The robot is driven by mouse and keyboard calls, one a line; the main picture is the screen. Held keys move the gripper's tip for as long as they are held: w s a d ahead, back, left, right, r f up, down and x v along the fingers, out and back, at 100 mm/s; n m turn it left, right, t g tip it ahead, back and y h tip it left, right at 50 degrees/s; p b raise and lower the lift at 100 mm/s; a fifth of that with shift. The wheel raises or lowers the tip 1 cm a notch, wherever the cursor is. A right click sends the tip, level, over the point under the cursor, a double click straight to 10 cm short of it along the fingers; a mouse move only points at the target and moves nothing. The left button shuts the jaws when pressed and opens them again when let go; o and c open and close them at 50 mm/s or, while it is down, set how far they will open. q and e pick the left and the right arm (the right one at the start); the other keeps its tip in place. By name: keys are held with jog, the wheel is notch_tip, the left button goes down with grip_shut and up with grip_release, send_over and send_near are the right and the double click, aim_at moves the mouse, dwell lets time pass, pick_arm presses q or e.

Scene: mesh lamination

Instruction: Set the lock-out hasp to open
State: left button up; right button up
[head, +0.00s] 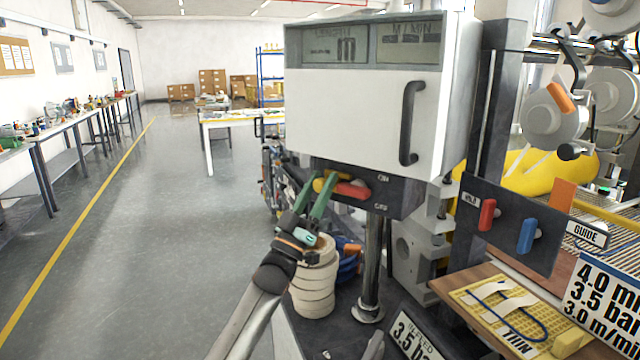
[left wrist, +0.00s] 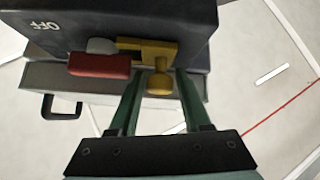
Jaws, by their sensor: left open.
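The yellow lock-out hasp (head: 325,185) sits on the front of the dark switch box, beside the red switch handle (head: 352,190). In the left wrist view the hasp (left wrist: 145,46) is a yellow bar with a round knob (left wrist: 160,84) hanging from it, and the red handle (left wrist: 98,65) lies to its left. My left gripper (head: 324,176) has green fingers and is open at the hasp. In the left wrist view its fingers stand on either side of the knob, with a gap visible on both sides. My right gripper is not in view.
The dark switch box (head: 405,196) hangs under a white cabinet (head: 350,110) with a black handle (head: 411,122). A stack of cream rolls (head: 314,281) stands below my left gripper. A panel with red (head: 487,214) and blue (head: 526,236) levers is at right. Floor at left is clear.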

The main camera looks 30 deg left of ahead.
pick_arm(q)
grip_shut()
dwell(0.3)
jog(key=shift+f, duration=0.1)
dwell(1.0)
